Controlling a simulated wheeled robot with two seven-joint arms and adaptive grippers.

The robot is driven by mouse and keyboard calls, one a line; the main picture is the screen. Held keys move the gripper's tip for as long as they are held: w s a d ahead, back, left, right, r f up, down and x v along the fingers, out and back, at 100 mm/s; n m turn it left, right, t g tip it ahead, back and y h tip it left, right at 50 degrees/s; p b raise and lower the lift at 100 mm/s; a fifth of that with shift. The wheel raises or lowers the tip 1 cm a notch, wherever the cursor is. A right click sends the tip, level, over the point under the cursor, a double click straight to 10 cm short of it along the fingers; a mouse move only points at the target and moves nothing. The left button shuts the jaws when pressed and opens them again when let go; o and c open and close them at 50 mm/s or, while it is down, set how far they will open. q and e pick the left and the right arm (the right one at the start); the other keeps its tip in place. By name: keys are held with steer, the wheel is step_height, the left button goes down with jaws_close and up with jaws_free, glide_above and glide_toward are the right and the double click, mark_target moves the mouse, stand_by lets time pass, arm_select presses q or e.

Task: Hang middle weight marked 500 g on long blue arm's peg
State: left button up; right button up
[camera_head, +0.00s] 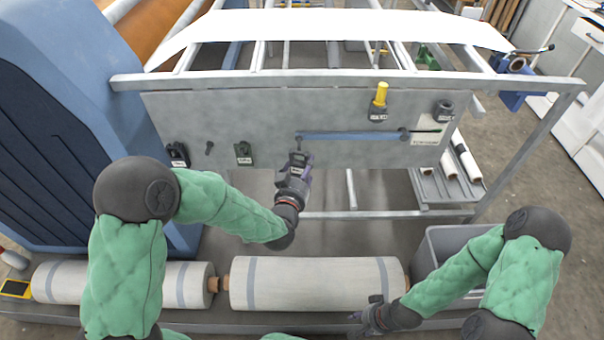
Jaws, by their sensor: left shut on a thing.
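The long blue arm (350,136) lies nearly level across the grey panel (320,108), with a dark pivot at its right end and a peg at its left end. My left gripper (298,162) is shut on a small dark weight (297,158) just below that left end. The weight's marking is too small to read, and I cannot tell whether it touches the peg. A bare peg (209,148) sits between a left dark weight (178,154) and a right dark weight (243,153) on the panel. My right gripper (366,314) looks open and empty, low by the big roll.
A yellow cylinder (381,93) sits above a dark block on the panel, and another dark block (443,110) is further right. Wrapped rolls (310,284) lie along the front. A grey bin (440,245) stands behind my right arm. The blue machine housing (60,120) fills the left.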

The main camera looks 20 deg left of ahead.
arm_select(q)
steer(key=w+a+f+b, duration=0.1)
steer(key=w+b, duration=0.1)
steer(key=w, duration=0.4)
steer(key=shift+a, duration=0.4)
stand_by(0.5)
steer(key=shift+w, duration=0.15)
stand_by(0.5)
steer(key=o, duration=1.3)
steer(key=shift+f, duration=0.1)
